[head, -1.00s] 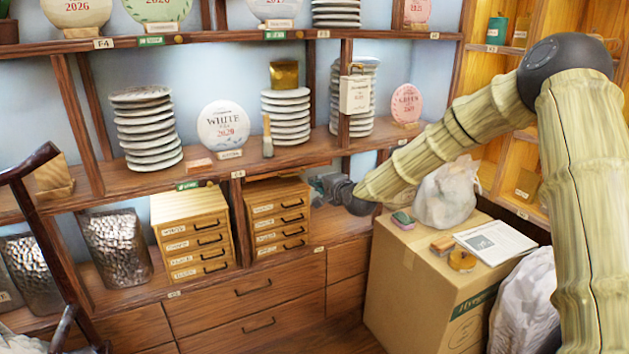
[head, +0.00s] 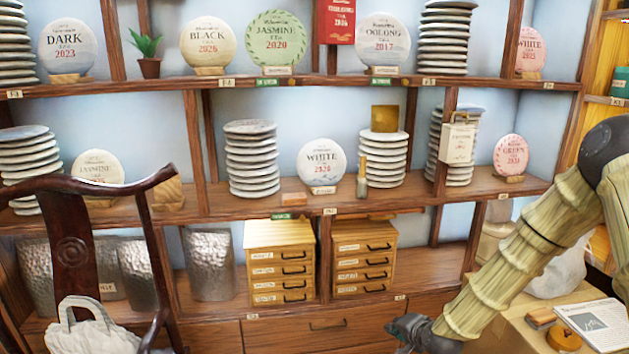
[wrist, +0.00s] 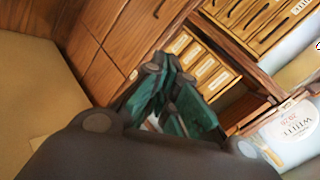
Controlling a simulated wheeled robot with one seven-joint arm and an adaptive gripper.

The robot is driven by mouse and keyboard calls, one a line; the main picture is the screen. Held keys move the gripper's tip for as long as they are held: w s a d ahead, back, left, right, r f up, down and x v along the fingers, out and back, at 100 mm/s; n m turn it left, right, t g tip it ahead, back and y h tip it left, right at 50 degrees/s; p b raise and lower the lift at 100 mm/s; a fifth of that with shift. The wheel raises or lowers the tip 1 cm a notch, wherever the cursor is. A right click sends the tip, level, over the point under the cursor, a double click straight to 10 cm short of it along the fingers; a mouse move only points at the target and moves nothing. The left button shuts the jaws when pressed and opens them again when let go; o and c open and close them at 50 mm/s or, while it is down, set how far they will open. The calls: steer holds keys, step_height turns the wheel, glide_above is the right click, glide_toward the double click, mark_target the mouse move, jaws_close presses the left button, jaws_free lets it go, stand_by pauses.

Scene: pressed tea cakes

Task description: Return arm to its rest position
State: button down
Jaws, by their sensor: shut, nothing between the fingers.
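My gripper (head: 402,328) is at the lower right of the head view, at the end of my bamboo-like arm. It is in front of the wooden drawers below the shelves, left of the cardboard box. In the wrist view its teal fingers (wrist: 170,98) are shut with nothing between them. The small drawer cabinets show beyond the fingers there. The gripper appears clear of the shelves and the box.
A cardboard box (head: 503,332) with a paper sheet (head: 597,322) stands at the lower right. A dark wooden chair (head: 76,235) with a pale bag (head: 95,328) is at the left. Shelves hold stacked tea cakes (head: 252,160) and two small drawer cabinets (head: 281,262) (head: 362,258).

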steer(key=s+a+f+n+g+p, duration=0.1)
steer(key=s+a+f+n+g, duration=0.15)
steer(key=s+f, duration=0.9)
steer(key=s+f+n+g+h+p, duration=0.1)
steer(key=s+f+n+g, duration=0.1)
steer(key=s, duration=1)
steer(key=s+d+f+n+g+h+p, duration=0.1)
steer(key=s+f+n+g, duration=0.1)
steer(key=s, duration=1)
steer(key=s+d+f+n+g+p, duration=0.1)
steer(key=s+f+n+g, duration=0.1)
steer(key=s, duration=1)
steer(key=shift+n+g+h, duration=0.4)
steer(key=shift+n+g, duration=0.45)
steer(key=shift+n, duration=0.2)
steer(key=shift+f, duration=0.1)
